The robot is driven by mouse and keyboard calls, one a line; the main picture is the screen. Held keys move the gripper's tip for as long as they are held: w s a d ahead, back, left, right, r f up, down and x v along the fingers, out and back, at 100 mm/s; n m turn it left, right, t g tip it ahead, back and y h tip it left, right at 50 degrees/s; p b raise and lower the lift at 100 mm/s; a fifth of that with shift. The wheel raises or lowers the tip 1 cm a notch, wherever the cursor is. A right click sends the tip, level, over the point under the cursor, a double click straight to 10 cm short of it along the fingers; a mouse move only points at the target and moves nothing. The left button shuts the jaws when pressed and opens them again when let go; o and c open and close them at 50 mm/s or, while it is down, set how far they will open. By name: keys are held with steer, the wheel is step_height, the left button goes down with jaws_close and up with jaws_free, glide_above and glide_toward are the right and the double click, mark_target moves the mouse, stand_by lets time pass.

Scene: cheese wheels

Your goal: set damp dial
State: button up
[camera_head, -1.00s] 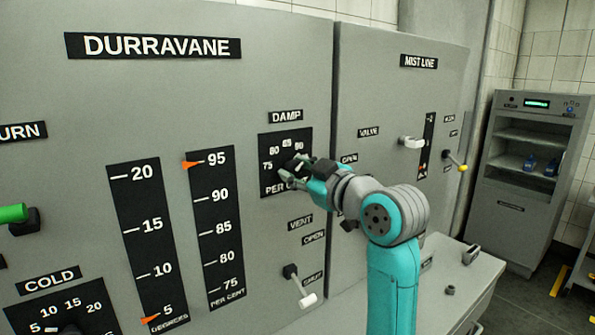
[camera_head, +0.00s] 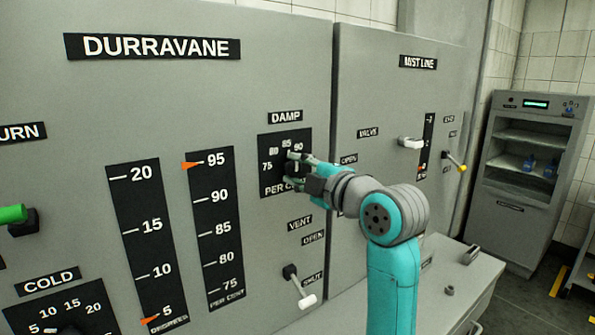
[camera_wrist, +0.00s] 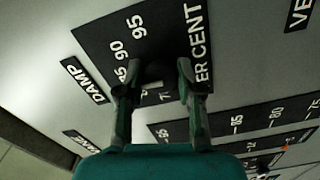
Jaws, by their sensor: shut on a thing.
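The damp dial's black plate (camera_head: 266,146) is under the DAMP label (camera_head: 285,116), with numbers from 75 upward around it. My gripper (camera_head: 296,171) is at this plate, its fingers shut on the dial's knob. In the head view the fingers mostly hide the knob, and I cannot read its setting. In the wrist view my gripper (camera_wrist: 156,82) has a finger on each side of the small knob (camera_wrist: 153,86). The 95 and 90 marks show beyond the fingers. The per cent gauge (camera_head: 216,228) has its orange pointer (camera_head: 192,165) near 95.
The vent lever (camera_head: 299,287) with a white tip sits below the dial. The degrees gauge (camera_head: 148,244) and cold dial plate (camera_head: 30,318) are to the left. The MIST LINE panel (camera_head: 385,90) stands right, above a grey bench (camera_head: 466,285) with small parts.

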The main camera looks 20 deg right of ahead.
steer(key=shift+n, duration=0.5)
steer(key=o, duration=1.2)
steer(key=shift+c, duration=0.2)
steer(key=v, duration=1.2)
